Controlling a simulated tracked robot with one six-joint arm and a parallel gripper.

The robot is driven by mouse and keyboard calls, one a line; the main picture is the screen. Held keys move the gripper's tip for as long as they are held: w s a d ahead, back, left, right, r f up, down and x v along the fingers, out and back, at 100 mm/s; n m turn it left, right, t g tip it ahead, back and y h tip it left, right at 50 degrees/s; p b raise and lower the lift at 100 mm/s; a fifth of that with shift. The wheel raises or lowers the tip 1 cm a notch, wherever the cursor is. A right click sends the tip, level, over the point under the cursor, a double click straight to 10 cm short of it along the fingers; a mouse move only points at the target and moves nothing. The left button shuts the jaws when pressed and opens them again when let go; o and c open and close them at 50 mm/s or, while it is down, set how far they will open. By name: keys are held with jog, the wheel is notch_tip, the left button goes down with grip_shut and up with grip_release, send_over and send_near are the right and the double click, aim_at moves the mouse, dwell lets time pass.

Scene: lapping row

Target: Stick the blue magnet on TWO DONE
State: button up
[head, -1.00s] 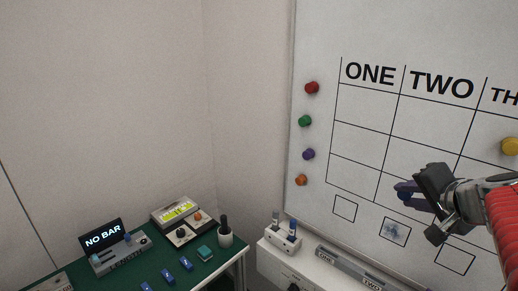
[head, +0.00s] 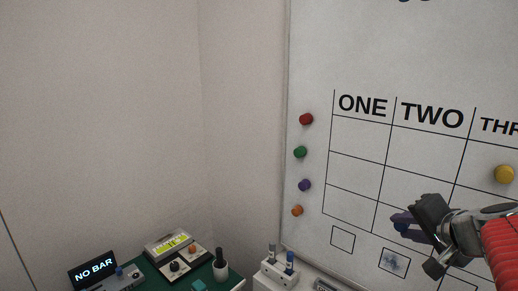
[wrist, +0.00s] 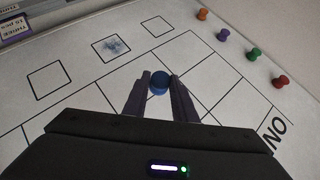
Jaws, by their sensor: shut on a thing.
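The blue magnet (wrist: 158,82) is a small round knob held between the fingertips of my gripper (wrist: 159,79). In the head view my gripper (head: 398,226) is in front of the whiteboard (head: 350,50), over the lower part of the column headed TWO (head: 432,115). The magnet is mostly hidden by a finger there. I cannot tell whether it touches the board. A small square with a blue smudge (head: 394,263) lies just below the fingertips in the head view. No DONE label is readable in either view.
Red (head: 306,119), green (head: 300,152), purple (head: 304,185) and orange (head: 297,211) magnets sit left of the grid. A yellow magnet (head: 504,174) is in the THREE column. A green bench (head: 147,268) with devices and a white unit (head: 262,283) stand below.

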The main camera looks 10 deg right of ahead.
jog(key=shift+n+t, duration=0.3)
jog(key=shift+t, duration=0.1)
jog(key=r, duration=0.1)
jog(key=a+r, duration=0.1)
jog(key=r, duration=0.2)
jog(key=shift+s+a+r, duration=0.1)
jog(key=shift+s+a, duration=0.1)
jog(key=shift+s, duration=0.15)
jog(key=shift+w+d+r, duration=0.1)
jog(key=shift+w+d, duration=0.9)
jog(key=shift+d, duration=0.3)
jog(key=shift+w+d+f, duration=0.2)
jog(key=shift+w+d, duration=0.2)
jog(key=shift+d, duration=0.25)
